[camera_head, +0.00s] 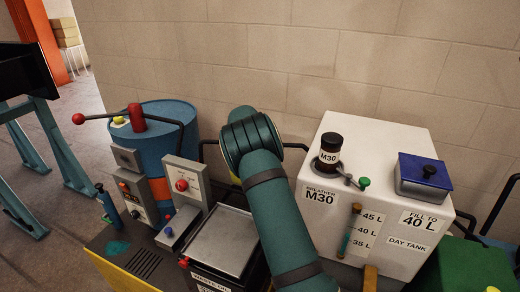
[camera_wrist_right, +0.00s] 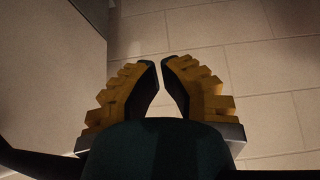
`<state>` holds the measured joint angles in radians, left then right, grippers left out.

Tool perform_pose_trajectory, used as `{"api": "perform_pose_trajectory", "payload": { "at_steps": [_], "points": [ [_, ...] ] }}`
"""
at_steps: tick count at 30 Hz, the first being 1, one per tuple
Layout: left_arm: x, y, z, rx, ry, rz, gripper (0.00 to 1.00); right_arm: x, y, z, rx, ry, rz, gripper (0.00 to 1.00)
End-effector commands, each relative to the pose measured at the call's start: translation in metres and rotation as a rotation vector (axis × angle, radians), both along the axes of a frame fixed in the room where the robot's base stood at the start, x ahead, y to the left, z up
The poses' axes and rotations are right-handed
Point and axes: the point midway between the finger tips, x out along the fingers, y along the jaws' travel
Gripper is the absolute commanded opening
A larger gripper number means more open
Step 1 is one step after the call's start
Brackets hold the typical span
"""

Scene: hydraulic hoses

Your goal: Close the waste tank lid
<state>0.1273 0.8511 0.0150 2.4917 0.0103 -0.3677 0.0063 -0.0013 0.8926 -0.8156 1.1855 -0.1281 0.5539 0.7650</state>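A dark box with a grey flat top (camera_head: 222,243), which looks like the waste tank with its lid, stands at the lower middle of the head view. Its front label is cut off by the frame. The top appears to lie flat, but I cannot tell if it is fully closed. My green arm rises beside its right edge and hides part of it. No gripper shows clearly in the head view. In the right wrist view my right gripper (camera_wrist_right: 160,66) has its yellow-backed fingers close together, with a narrow gap and nothing between them. My left gripper is out of view.
A blue drum (camera_head: 165,140) with a red-knobbed lever stands behind left. A grey panel with a red knob (camera_head: 181,185) stands behind the dark box. The wall is close behind.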

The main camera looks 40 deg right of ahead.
Motion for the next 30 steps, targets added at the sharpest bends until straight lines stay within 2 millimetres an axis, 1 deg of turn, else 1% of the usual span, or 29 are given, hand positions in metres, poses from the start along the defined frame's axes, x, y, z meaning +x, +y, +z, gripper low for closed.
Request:
{"api": "perform_pose_trajectory", "payload": {
  "at_steps": [1,3,12,15,23,30],
  "points": [
    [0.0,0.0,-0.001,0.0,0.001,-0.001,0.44,0.001,-0.006,-0.01,0.0,0.002,-0.003,0.0],
    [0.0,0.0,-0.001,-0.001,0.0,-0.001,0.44,0.005,-0.012,-0.019,0.0,0.001,-0.002,0.0],
    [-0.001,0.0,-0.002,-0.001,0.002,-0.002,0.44,0.015,-0.032,-0.052,0.001,0.001,-0.001,0.0],
    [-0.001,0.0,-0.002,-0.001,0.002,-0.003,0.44,0.012,-0.021,-0.052,0.002,0.001,0.002,0.0],
    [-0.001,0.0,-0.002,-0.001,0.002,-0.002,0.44,0.003,-0.003,-0.057,0.002,0.001,0.001,0.0],
    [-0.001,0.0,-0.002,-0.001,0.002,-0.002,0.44,-0.002,0.004,-0.06,0.001,0.0,0.0,0.0]
  ]
}}
